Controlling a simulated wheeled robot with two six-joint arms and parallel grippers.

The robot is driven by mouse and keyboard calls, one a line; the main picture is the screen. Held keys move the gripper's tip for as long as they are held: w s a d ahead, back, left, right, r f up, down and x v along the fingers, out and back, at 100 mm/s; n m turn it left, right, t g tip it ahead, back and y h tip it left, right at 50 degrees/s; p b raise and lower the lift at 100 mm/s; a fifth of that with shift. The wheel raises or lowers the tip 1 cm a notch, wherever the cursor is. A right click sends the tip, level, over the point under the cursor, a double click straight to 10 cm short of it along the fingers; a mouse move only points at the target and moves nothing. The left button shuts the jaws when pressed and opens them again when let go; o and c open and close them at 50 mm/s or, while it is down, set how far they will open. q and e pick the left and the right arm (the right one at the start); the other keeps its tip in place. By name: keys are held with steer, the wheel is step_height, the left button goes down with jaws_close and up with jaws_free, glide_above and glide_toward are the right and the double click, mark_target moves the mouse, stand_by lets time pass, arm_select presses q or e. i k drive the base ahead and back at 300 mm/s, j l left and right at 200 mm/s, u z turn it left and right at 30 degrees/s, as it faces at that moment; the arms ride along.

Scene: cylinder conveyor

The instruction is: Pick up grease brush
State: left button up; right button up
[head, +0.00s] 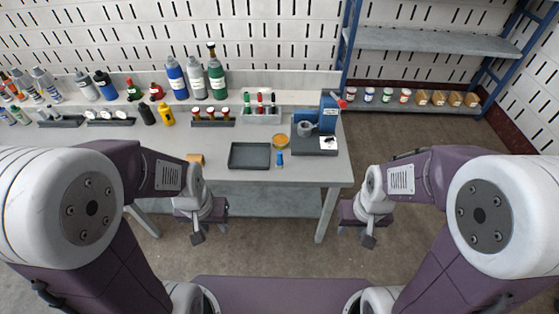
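A small blue item (280,158), which looks like the grease brush, is near the front edge of the grey workbench (310,175). It sits just in front of a round yellow-orange dish (281,141) and right of a dark tray (250,165). Its fine shape is too small to tell. My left gripper (209,233) hangs in front of the bench, left of the item, its fingers apart and empty. My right gripper (356,234) hangs in front of the bench's right end, also with fingers apart and empty. Neither touches anything.
A blue machine (325,115) on a dark base stands at the bench's right end. Several bottles, including a green one (217,80), line the back. A tan cylinder (195,158) lies near the front edge. A blue-framed shelf (430,40) stands behind right.

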mark_target(280, 162)
steer(key=i+j+z, duration=0.25)
steer(key=z, duration=0.15)
steer(key=i+j+z, duration=0.5)
steer(key=j+z, duration=0.25)
